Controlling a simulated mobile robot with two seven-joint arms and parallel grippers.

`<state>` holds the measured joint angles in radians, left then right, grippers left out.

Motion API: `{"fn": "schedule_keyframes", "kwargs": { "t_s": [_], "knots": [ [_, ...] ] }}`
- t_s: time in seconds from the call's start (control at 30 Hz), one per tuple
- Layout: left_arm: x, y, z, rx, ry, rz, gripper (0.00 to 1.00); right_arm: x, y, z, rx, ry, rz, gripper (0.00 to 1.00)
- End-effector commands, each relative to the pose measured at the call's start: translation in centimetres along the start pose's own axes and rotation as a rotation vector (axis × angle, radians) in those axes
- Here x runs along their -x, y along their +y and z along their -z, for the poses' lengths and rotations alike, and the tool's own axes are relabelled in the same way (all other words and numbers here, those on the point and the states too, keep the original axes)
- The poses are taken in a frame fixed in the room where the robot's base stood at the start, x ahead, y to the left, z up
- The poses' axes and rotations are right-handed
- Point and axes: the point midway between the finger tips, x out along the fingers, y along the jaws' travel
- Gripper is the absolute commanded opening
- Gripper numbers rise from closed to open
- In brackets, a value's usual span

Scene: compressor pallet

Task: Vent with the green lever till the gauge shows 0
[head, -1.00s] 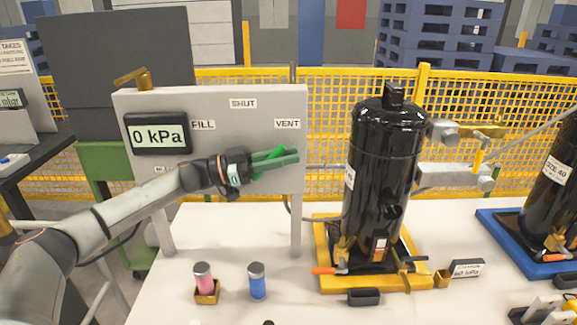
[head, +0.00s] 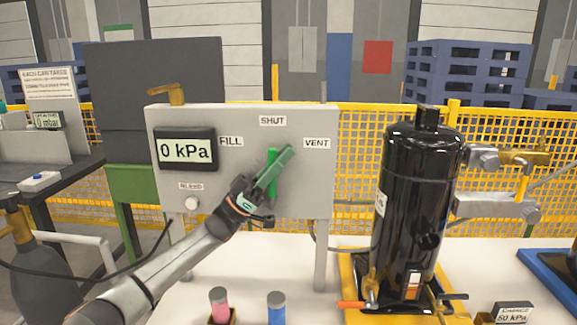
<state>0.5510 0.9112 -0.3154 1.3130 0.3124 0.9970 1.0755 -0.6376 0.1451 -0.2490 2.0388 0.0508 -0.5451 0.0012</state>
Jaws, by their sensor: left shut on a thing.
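The grey panel (head: 245,118) carries a gauge (head: 186,148) that reads 0 kPa. Labels FILL (head: 231,141), SHUT (head: 272,120) and VENT (head: 316,143) surround the green lever (head: 272,168). The lever stands nearly upright, its top toward SHUT. My left gripper (head: 284,154) comes from the lower left, slants up to the right and is shut on the lever. Its fingers hide part of the lever and its pivot. My right gripper is not in view.
A black compressor (head: 415,195) stands in a yellow tray right of the panel. A pink-bodied can (head: 219,306) and a blue can (head: 276,309) stand below on the white table. A white button (head: 192,203) sits low on the panel. A yellow mesh fence (head: 362,155) runs behind.

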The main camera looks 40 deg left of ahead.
Motion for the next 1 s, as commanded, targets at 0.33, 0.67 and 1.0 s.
{"fn": "schedule_keyframes", "kwargs": {
  "t_s": [0.33, 0.67, 1.0],
  "knots": [
    [0.16, -0.08, 0.25, 0.005, 0.029, 0.006, 0.00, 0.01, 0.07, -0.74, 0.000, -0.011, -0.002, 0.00],
    [0.14, -0.07, 0.25, 0.004, 0.028, 0.005, 0.34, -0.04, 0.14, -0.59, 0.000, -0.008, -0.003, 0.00],
    [0.13, -0.06, 0.26, 0.004, 0.027, 0.004, 0.52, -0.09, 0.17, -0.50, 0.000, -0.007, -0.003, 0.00]
  ]
}}
